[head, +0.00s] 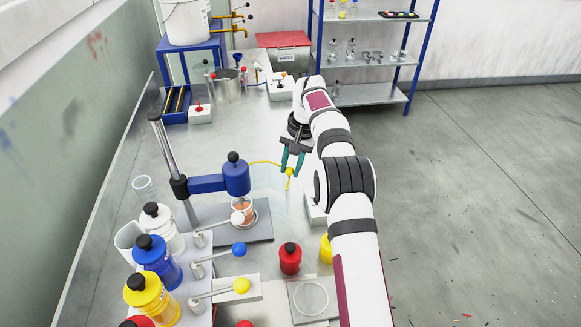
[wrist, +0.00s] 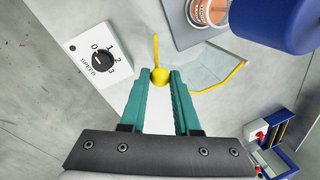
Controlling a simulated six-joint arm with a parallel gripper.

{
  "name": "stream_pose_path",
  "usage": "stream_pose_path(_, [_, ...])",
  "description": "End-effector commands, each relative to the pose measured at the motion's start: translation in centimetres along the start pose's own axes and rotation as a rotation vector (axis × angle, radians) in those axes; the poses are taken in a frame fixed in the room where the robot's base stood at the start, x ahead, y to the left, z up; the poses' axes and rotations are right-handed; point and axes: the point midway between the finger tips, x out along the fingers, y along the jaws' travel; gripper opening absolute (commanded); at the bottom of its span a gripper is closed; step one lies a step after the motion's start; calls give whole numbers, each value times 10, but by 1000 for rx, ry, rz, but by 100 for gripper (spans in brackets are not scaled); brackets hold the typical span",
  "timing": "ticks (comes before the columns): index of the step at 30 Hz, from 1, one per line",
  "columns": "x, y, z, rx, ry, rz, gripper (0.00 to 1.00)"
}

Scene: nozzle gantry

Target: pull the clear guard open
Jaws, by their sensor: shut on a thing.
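The clear guard (wrist: 207,64) is a see-through panel with a yellow edge and a yellow ball knob (wrist: 160,75). In the head view the guard's yellow edge (head: 265,162) shows to the right of the blue mixer head (head: 236,180), and the knob (head: 289,171) is at its right end. My gripper (wrist: 161,74) has its teal fingers shut on the knob, one on each side. It also shows in the head view (head: 292,168), pointing down at the knob. The panel is hard to make out against the bench.
A cup with orange-brown contents (head: 243,211) stands under the mixer head. A white box with a speed dial (wrist: 103,58) is close on the left in the wrist view. Several coloured bottles, such as the red one (head: 290,258), stand nearer the front.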

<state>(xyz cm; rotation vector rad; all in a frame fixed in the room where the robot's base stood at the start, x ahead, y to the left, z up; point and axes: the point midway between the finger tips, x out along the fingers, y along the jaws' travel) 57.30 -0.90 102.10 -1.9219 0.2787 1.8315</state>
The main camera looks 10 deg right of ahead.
Motion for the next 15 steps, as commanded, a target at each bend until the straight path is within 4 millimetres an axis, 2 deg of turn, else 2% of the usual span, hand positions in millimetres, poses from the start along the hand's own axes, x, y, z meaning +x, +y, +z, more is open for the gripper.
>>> stream_pose_path(6, [1, 0, 0, 1, -1, 1, 0])
stream_pose_path(7, [1, 0, 0, 1, -1, 1, 32])
stream_pose_path(12, [0, 0, 0, 1, 0, 1, 60])
stream_pose_path(15, [0, 0, 0, 1, 0, 1, 60])
